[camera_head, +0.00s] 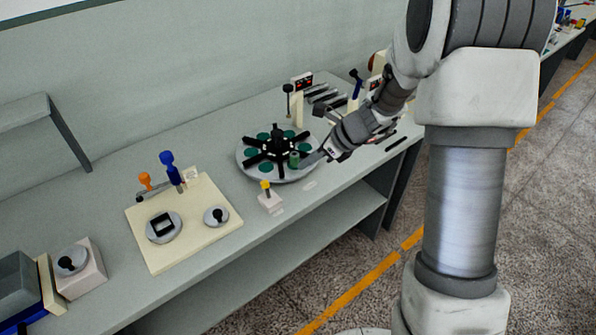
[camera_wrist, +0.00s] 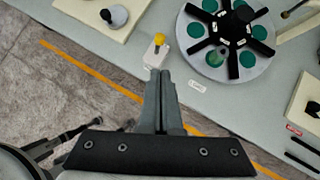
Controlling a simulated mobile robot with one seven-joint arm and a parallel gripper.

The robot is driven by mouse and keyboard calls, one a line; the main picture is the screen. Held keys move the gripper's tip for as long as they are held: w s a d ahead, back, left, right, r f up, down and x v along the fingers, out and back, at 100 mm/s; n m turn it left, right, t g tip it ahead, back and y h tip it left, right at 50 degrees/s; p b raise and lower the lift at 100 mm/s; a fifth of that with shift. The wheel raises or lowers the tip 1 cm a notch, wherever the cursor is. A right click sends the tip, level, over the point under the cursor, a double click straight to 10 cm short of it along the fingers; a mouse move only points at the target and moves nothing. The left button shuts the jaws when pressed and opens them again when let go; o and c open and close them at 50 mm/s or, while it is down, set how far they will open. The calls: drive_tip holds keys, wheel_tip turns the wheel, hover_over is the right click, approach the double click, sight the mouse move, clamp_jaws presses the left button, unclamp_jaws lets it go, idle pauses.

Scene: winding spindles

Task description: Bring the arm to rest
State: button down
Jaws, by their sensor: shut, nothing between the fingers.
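My arm reaches over the bench from the right in the head view. My gripper (camera_wrist: 160,75) is shut and empty, its two fingers pressed together in the wrist view. In the head view my gripper (camera_head: 308,160) is by the right front of the round turntable (camera_head: 250,172), above the bench; whether it touches anything is hard to tell. The turntable has a black spoked hub (camera_head: 278,142) and green round pads. A small green cylinder (camera_head: 294,159) stands at its front right, just left of my fingers in that view.
A small block with a yellow knob (camera_head: 265,186) stands in front of the turntable. A cream board (camera_head: 188,247) with dials and levers lies to the left. Upright posts and dark bars (camera_head: 322,96) stand behind to the right. The front bench edge is mostly clear.

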drive_tip(key=shift+d+r, duration=0.3)
drive_tip(key=shift+r, duration=0.25)
drive_tip(key=s+r+n+h, duration=0.2)
drive_tip(key=s+r+n, duration=1)
drive_tip(key=s+r, duration=0.1)
drive_tip(key=s+d+r+n+t+h, duration=0.1)
drive_tip(key=s+d+r+n+h, duration=0.1)
drive_tip(key=s+n, duration=0.4)
drive_tip(key=s+d+r+n+t+h, duration=0.1)
drive_tip(key=s+d+r+n+h, duration=0.1)
drive_tip(key=s+d+n, duration=0.3)
drive_tip(key=s+n+h, duration=0.1)
drive_tip(key=s, duration=0.2)
drive_tip(key=shift+r, duration=0.15)
